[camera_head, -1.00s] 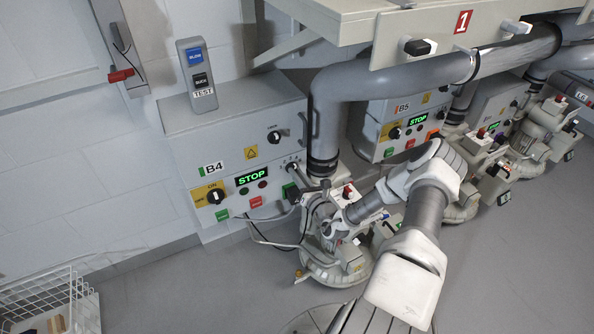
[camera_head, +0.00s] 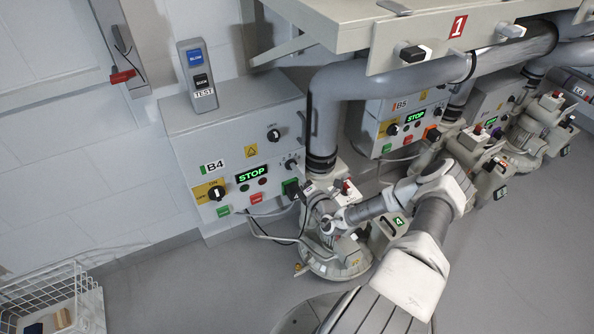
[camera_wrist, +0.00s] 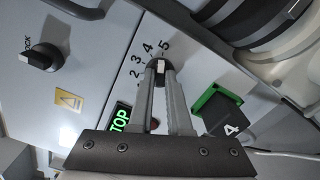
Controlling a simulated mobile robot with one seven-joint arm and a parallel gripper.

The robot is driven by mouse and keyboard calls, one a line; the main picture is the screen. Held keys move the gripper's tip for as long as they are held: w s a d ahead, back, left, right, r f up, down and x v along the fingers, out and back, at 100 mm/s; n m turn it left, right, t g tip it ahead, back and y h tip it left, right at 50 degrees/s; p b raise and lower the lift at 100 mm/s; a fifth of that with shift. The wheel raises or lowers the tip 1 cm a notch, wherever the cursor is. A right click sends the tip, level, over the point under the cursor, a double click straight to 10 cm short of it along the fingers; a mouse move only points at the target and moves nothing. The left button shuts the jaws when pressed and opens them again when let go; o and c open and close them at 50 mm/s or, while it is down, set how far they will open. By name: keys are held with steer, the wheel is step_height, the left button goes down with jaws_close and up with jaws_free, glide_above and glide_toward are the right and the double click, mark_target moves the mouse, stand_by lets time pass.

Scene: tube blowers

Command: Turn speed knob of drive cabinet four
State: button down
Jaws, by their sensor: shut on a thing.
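Drive cabinet B4 (camera_head: 215,140) is a grey box on the wall with a lit green STOP display (camera_head: 251,174). In the wrist view, its speed knob (camera_wrist: 160,66) is dark with a white mark, inside a scale whose 2 to 5 show. The mark points up, roughly toward 5. My gripper (camera_wrist: 161,74) has its two grey fingers closed on the knob's sides. The fingers hide the lower part of the knob. In the head view, my gripper is small at the cabinet's right side, and its fingertips are hard to make out.
A green socket with a black plug (camera_wrist: 222,115) marked 4 sits right of the fingers. A LOCK knob (camera_wrist: 42,57) is at the upper left. A thick grey pipe (camera_head: 325,115) runs down beside the cabinet. A blower (camera_head: 335,255) stands below. Cabinet B5 (camera_head: 385,125) is further right.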

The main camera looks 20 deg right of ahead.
steer(key=shift+m, duration=0.5)
steer(key=c, duration=0.9)
jaws_free()
steer(key=shift+o, duration=0.2)
steer(key=shift+s, duration=0.15)
